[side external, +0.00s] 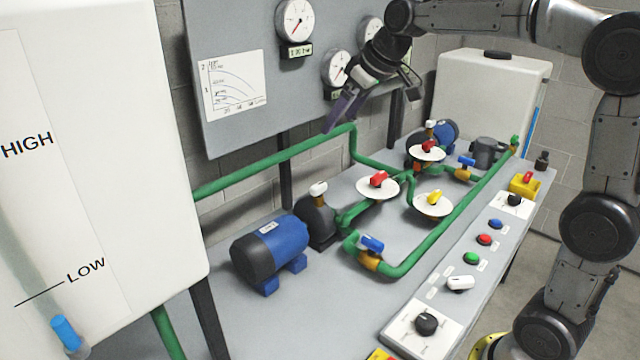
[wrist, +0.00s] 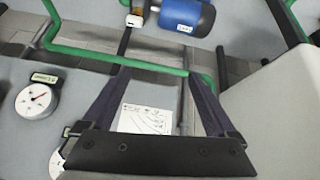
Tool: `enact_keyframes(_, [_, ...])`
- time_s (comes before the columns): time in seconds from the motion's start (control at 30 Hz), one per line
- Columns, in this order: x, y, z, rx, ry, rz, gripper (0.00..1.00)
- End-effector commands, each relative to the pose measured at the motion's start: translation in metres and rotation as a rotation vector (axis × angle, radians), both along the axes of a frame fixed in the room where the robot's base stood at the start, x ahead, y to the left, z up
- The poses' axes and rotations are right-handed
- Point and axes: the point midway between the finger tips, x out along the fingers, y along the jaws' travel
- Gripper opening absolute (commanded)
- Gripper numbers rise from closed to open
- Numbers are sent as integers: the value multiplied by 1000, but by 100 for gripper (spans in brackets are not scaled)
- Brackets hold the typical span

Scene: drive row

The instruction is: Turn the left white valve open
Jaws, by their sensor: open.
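The left white valve (side external: 318,188) has a small white handle on top of the black pump (side external: 317,222) beside the blue motor (side external: 270,248). In the wrist view the white handle (wrist: 134,19) shows near the top edge, beside the blue motor (wrist: 187,12), beyond the fingertips. A second white-handled valve (side external: 430,125) stands at the far pump. My gripper (side external: 374,110) is open and empty, high in front of the grey gauge board, above and right of the left white valve and well apart from it. Its two dark fingers are spread in the wrist view (wrist: 158,73).
Green pipes (side external: 290,160) run across the bench, one below my gripper. Red (side external: 378,179), yellow (side external: 434,197) and blue (side external: 372,244) valve handles stand to the right. The board (side external: 235,130) with gauges is close behind my gripper. A large white tank (side external: 110,120) stands left.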

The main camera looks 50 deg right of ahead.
Motion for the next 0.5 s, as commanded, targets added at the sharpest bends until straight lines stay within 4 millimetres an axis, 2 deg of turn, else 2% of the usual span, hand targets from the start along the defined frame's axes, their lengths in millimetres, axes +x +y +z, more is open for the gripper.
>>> enact_keyframes(0.03, [21,-13,-14,5,21,-13,92])
enact_keyframes(0.1, [45,-28,-30,13,42,-31,92])
enact_keyframes(0.2, [70,-49,-59,27,78,-57,92])
enact_keyframes(0.3, [84,-66,-88,40,118,-82,92])
enact_keyframes(0.4, [88,-77,-111,51,156,-100,92])
enact_keyframes(0.5, [88,-82,-125,58,178,-110,92])
